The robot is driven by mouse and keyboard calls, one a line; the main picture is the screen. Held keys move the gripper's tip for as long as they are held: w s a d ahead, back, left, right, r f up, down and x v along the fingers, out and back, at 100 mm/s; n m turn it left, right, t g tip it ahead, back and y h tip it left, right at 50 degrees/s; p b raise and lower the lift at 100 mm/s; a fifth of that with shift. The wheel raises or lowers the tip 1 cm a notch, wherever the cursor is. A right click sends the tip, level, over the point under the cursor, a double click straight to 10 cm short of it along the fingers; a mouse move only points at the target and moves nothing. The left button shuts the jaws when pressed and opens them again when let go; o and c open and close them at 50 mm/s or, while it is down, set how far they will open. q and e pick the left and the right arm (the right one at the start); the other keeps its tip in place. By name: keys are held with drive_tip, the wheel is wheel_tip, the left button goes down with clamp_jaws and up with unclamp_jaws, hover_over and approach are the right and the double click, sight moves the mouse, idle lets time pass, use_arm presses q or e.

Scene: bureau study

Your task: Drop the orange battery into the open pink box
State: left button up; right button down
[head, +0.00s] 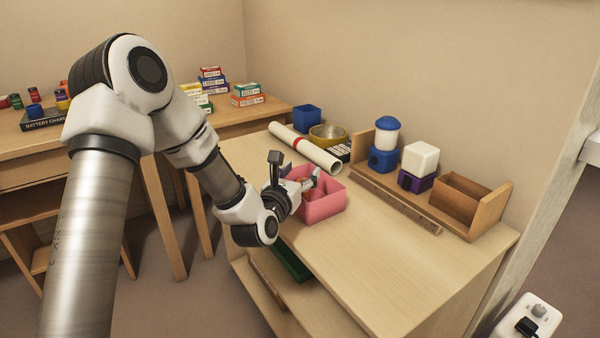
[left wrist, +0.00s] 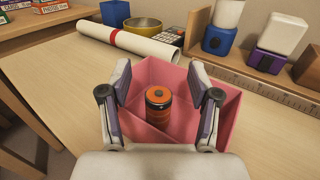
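The open pink box (head: 325,208) stands on the light wooden desk; it also shows in the left wrist view (left wrist: 228,118). My right gripper is in neither view.
A white rolled paper with a red band (head: 304,148) lies behind the box. A ruler (head: 400,205) lies before the rack. The desk's front right is clear.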

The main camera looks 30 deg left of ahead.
use_arm(q)
drive_tip(key=s, duration=0.2)
drive_tip(key=s+d, duration=0.1)
drive_tip(key=s, duration=0.4)
drive_tip(key=shift+s+d, duration=0.2)
drive_tip(key=shift+d, duration=0.05)
drive_tip(key=shift+f, duration=0.1)
